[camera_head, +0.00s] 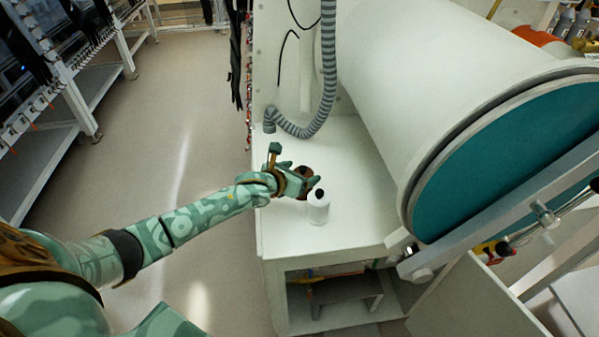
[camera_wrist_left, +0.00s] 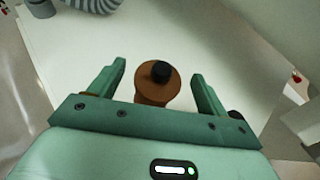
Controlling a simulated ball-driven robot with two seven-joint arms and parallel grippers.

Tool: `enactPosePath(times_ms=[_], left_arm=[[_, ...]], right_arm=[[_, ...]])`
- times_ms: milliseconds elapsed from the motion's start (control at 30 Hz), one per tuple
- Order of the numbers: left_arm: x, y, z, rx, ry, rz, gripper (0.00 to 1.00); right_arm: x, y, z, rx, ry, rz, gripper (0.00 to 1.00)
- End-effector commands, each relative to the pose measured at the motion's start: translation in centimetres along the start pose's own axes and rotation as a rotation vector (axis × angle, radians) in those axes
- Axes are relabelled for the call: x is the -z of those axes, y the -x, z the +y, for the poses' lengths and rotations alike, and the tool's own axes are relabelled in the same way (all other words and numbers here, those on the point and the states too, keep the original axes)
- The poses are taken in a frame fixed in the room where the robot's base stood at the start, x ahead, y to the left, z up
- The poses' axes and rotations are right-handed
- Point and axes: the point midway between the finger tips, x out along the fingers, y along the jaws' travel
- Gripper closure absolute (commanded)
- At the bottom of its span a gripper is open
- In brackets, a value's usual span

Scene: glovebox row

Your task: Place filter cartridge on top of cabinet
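A brown cylinder with a black knob on top, which may be the filter cartridge (camera_wrist_left: 150,91), stands upright on the white cabinet top (camera_head: 357,163). In the left wrist view it is between the fingers of my left gripper (camera_wrist_left: 162,84), with a gap on each side. In the head view the brown cylinder (camera_head: 304,173) is partly hidden by my left gripper (camera_head: 301,181). The left gripper is open. A white cylinder with a dark top (camera_head: 318,209) stands just on the near side of the gripper. My right gripper is not in view.
A large white drum with a teal end (camera_head: 510,155) overhangs the right side of the cabinet. A grey ribbed hose (camera_head: 327,70) hangs down at the back of the cabinet top. An open shelf (camera_head: 345,292) is below. Open floor (camera_head: 190,130) lies to the left.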

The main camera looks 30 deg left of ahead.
Motion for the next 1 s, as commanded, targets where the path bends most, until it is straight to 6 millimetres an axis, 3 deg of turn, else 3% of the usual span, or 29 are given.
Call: enactPosePath(times_ms=[267, 700, 833, 1000], left_arm=[[-0.5, 0.4, -0.1, 0.001, -0.001, 0.0, 0.23], [-0.5, 9.7, 0.0, 0.002, -0.003, 0.001, 0.23], [-0.4, 11.4, 0.0, 0.0, -0.002, 0.002, 0.23], [-0.4, 12.2, 0.0, 0.0, -0.001, 0.0, 0.23]], right_arm=[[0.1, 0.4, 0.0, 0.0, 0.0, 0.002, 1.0], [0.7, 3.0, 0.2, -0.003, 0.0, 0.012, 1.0], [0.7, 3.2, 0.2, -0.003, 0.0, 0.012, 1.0], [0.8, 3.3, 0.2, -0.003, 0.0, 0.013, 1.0]])
